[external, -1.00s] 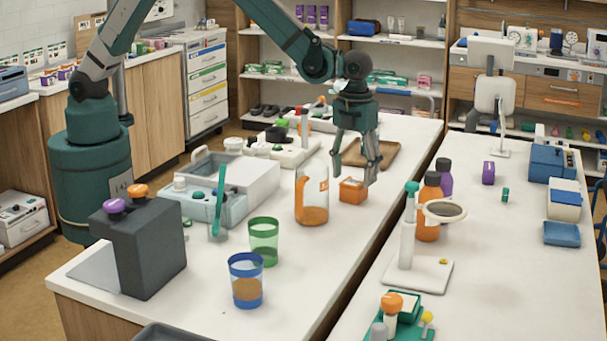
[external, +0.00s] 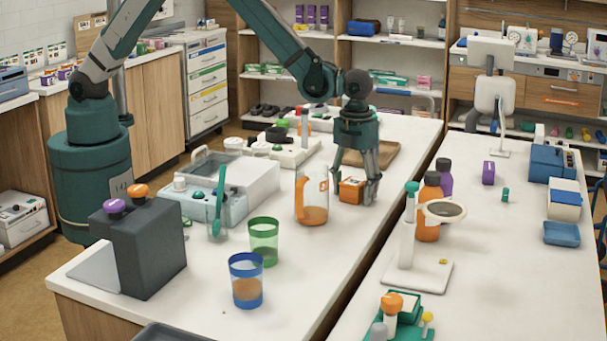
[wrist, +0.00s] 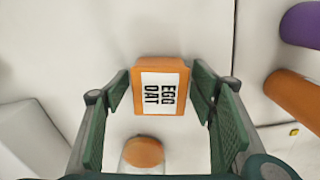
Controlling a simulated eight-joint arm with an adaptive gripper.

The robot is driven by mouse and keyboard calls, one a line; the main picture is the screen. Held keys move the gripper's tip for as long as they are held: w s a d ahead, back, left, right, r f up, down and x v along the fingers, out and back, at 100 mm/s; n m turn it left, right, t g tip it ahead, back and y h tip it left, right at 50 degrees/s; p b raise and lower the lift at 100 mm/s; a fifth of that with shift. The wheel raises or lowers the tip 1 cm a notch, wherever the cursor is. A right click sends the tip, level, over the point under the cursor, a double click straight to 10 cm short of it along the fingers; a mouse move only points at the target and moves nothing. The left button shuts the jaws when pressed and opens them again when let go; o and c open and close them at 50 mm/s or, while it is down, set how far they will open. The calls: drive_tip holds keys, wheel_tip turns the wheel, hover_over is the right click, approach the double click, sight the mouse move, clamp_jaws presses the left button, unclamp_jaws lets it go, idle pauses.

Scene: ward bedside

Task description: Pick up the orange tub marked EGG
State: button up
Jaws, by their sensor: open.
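The orange tub (external: 350,190) stands on the white table, behind and to the right of the clear jug with orange contents. In the wrist view the tub (wrist: 161,67) shows a white label reading EGG and OAT. My gripper (external: 353,194) is open and lowered around the tub, one finger on each side of it. In the wrist view the green fingers (wrist: 162,92) flank the tub, with a small gap at the left and the right finger very close. I cannot tell if the right finger touches.
The jug (external: 312,200) stands close to the left of my gripper. A brown tray (external: 385,156) lies just behind. A green-rimmed cup (external: 264,240) and a blue-rimmed cup (external: 246,280) stand nearer the front. An orange bottle (external: 428,207) is on the other table, across a gap.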

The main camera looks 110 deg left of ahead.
sight(354, 182)
idle(0.5)
drive_tip(key=c, duration=1.1)
drive_tip(key=shift+r, duration=0.15)
drive_tip(key=shift+r, duration=4.85)
